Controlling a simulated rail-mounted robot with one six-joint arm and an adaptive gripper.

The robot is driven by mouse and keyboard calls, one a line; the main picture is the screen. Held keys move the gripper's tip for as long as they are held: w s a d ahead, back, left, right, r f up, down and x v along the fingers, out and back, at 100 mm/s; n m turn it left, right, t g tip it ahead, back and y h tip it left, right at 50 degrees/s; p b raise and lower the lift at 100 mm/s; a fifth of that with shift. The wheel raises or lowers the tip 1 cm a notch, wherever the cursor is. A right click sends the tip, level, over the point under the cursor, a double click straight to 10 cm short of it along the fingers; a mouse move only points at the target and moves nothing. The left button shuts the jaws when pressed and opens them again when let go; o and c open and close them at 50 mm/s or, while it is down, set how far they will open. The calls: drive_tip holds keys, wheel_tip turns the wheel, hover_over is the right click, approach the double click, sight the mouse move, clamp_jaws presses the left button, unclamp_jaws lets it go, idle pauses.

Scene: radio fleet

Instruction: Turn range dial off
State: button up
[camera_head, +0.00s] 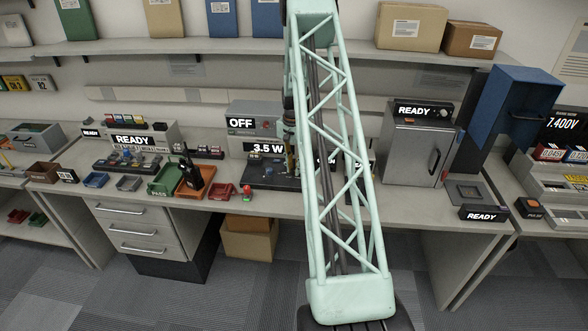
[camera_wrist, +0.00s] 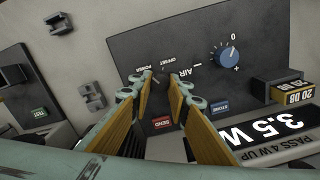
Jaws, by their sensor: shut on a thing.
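My gripper (camera_wrist: 164,82) reaches down to a dark control panel (camera_wrist: 195,60) in the wrist view. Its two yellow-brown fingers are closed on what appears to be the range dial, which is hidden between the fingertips. Small white lettering, seemingly POWER and OFFSET, lies close beyond the tips. A blue dial (camera_wrist: 229,55) marked 0 and plus stands apart to the right on the same panel. In the head view my gripper is mostly behind my arm, beside the grey instrument (camera_head: 256,108) whose upper display reads OFF (camera_head: 241,123).
A red button (camera_wrist: 161,122) and a blue button (camera_wrist: 220,107) sit near the fingers. The 3.5 W display (camera_wrist: 275,126) is at lower right. In the head view, an orange tray (camera_head: 186,190) with a handheld radio stands left, and a grey READY cabinet (camera_head: 408,150) stands right.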

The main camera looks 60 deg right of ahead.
sight(294, 169)
drive_tip(key=shift+n, duration=0.4)
drive_tip(key=n+b, duration=0.2)
drive_tip(key=n, duration=0.2)
drive_tip(key=shift+f+n, duration=0.1)
drive_tip(key=shift+n, duration=0.3)
drive_tip(key=n+b, duration=0.1)
drive_tip(key=n, duration=0.5)
drive_tip(key=shift+b, duration=0.4)
drive_tip(key=o, duration=0.8)
drive_tip(key=shift+o, duration=0.2)
wheel_tip(294, 169, up, 12)
idle(0.6)
